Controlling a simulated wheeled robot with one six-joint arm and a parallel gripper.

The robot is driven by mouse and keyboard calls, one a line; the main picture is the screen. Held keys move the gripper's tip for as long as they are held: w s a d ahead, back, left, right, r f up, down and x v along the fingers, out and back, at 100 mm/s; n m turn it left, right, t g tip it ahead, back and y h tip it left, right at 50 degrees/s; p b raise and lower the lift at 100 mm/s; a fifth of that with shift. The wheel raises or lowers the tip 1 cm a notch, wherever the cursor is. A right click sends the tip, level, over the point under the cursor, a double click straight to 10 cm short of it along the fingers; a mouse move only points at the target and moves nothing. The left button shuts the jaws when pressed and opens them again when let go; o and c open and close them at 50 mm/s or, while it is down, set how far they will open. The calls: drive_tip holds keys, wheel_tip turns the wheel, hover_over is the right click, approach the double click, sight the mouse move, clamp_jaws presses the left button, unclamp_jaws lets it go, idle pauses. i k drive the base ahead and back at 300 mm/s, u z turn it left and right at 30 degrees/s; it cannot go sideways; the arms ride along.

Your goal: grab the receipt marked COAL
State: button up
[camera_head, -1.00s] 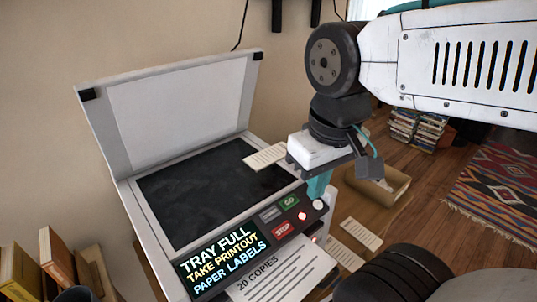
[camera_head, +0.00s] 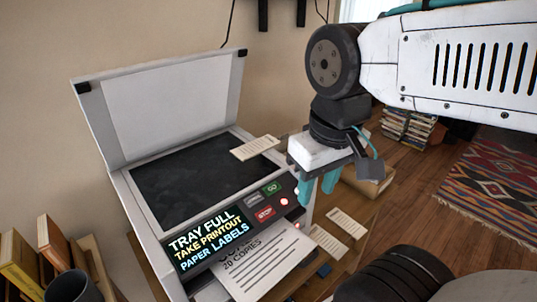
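Several small cream paper slips with printed lines are in view; the print is too small to read, so I cannot tell which is marked COAL. One slip (camera_head: 255,147) lies at the right edge of the copier glass. Two more slips, a nearer one (camera_head: 327,241) and a farther one (camera_head: 346,223), lie on the brown surface right of the copier. My gripper (camera_head: 317,189) points down beside the copier's right front corner, above and left of those two slips. Its teal fingers are apart, with nothing seen between them.
The copier (camera_head: 125,190) stands with its lid (camera_head: 165,105) raised. Its display (camera_head: 208,240) reads TRAY FULL, and a printed sheet (camera_head: 262,268) sticks out in front. A cardboard box (camera_head: 368,186) is partly behind my gripper. Books and a dark cup (camera_head: 72,287) stand at left.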

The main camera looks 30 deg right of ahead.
sight(256, 147)
drive_tip(key=u, duration=0.05)
drive_tip(key=k, duration=0.3)
drive_tip(key=u, duration=2.6)
drive_tip(key=k, duration=1.85)
drive_tip(key=z, duration=2.3)
drive_tip(key=i, duration=1)
drive_tip(key=u, duration=0.05)
